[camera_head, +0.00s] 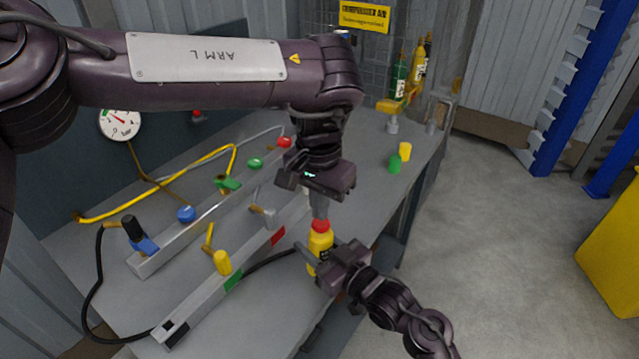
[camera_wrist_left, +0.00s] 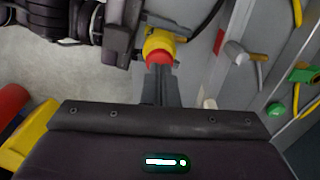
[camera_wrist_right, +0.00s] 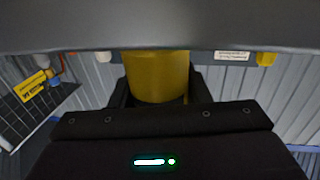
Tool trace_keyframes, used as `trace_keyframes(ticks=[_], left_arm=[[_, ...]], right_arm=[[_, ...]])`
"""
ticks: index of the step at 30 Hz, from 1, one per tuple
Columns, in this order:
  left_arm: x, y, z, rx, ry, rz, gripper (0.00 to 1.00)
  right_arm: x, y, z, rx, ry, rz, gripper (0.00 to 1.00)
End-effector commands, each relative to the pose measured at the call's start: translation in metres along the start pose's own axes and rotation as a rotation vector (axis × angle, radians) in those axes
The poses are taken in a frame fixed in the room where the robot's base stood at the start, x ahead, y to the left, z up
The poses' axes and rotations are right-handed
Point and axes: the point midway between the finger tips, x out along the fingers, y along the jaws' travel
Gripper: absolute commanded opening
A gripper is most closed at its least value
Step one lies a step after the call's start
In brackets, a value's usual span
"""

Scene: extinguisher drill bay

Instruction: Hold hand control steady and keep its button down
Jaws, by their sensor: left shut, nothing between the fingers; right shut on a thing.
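The hand control is a yellow body (camera_head: 320,241) with a red button (camera_head: 320,226) on top. It stands upright above the bench front. My right gripper (camera_head: 318,256) is shut around the yellow body from the right; the body fills the right wrist view (camera_wrist_right: 157,75). My left gripper (camera_head: 320,212) is shut and empty, pointing down from above, its fingertips at the red button. In the left wrist view the shut fingers (camera_wrist_left: 160,72) meet the red button (camera_wrist_left: 159,58), with the yellow body (camera_wrist_left: 160,40) beyond. The fingertips hide part of the button, so how far it is pressed cannot be told.
A grey bench (camera_head: 285,305) carries rails with coloured valves and a yellow lever (camera_head: 222,262). A black cable runs along the bench. A pressure gauge (camera_head: 121,122) is at the back left. Green and yellow small pieces (camera_head: 395,163) stand at the right edge. Open floor lies right.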

Motion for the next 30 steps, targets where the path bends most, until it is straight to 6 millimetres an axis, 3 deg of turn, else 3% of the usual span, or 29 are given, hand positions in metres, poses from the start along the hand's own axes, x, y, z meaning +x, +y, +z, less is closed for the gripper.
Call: trace_keyframes(ticks=[30], left_arm=[[0.031,0.0,0.001,0.001,-0.002,-0.001,0.0]], right_arm=[[0.0,-0.001,0.0,0.0,0.0,-0.001,0.05]])
